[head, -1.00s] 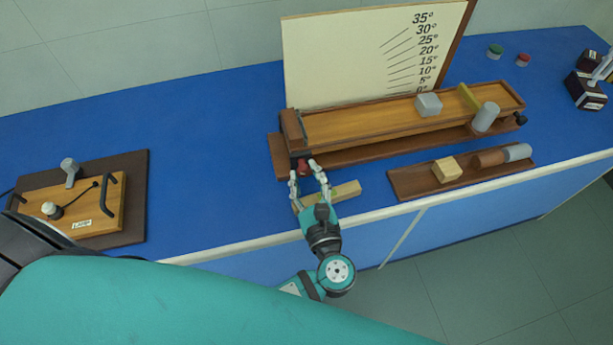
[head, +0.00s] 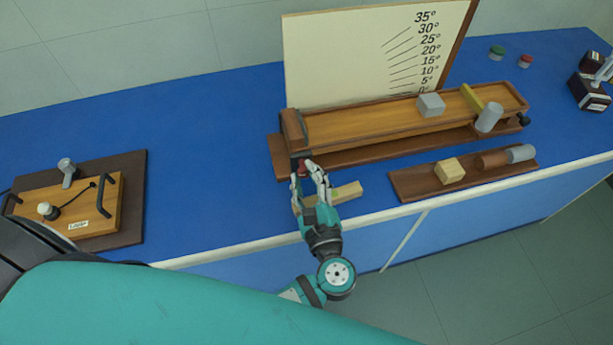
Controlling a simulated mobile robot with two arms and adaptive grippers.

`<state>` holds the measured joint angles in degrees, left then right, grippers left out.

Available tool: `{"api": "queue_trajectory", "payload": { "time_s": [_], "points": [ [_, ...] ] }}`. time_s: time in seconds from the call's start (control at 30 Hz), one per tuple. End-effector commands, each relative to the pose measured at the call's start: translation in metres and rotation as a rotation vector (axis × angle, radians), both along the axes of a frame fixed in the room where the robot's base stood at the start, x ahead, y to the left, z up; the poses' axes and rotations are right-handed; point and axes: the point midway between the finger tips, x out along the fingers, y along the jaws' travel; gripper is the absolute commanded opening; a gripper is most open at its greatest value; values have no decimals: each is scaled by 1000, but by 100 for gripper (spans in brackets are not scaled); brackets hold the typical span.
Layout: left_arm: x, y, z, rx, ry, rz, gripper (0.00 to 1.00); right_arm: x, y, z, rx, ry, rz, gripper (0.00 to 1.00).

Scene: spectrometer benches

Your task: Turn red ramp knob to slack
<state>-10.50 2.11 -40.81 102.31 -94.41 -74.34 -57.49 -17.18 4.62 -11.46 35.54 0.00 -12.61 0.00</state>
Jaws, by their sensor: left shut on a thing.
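The red ramp knob (head: 301,166) is at the left end of the wooden ramp (head: 385,126), on its front side. It is small and partly hidden by the fingers. My left gripper (head: 308,170) is shut on the knob, with its fingers reaching in from the front edge of the bench. The ramp lies nearly level in front of a white angle board (head: 350,60) marked 0° to 35°. A grey block (head: 431,105) and a grey cylinder (head: 488,117) are at the ramp's right part. My right gripper is not in view.
A wooden strip (head: 347,191) lies just right of my left gripper. A tray (head: 415,184) to the right holds a wooden block and cylinders. A board marked LAMP (head: 130,210) is at the left. Blue bench between is clear.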

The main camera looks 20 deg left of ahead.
Motion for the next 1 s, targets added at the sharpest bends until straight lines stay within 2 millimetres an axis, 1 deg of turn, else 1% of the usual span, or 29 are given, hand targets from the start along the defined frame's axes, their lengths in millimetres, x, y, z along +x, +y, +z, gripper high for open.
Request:
{"api": "queue_trajectory", "payload": {
  "time_s": [0.03, 0.07, 0.2, 0.23, 0.47, 0.57, 0.67, 1.0],
  "points": [
    [0, 0, 1, 0, -2, 1, 0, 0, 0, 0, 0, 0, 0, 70],
    [0, 0, 1, 1, -1, 1, 34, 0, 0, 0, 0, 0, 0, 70],
    [0, 0, 1, 1, -1, 1, 52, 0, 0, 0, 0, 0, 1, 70],
    [0, 0, 1, 1, -1, 1, 55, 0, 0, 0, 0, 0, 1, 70],
    [0, 0, 0, 1, 0, 1, 55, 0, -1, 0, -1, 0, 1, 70],
    [-4, -3, 0, 0, 1, -1, 55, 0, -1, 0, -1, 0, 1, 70],
    [-14, -9, -1, -1, 3, -1, 55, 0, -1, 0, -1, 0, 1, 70],
    [-72, -49, 0, -1, 3, -1, 55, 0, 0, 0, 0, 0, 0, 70]
  ]
}}
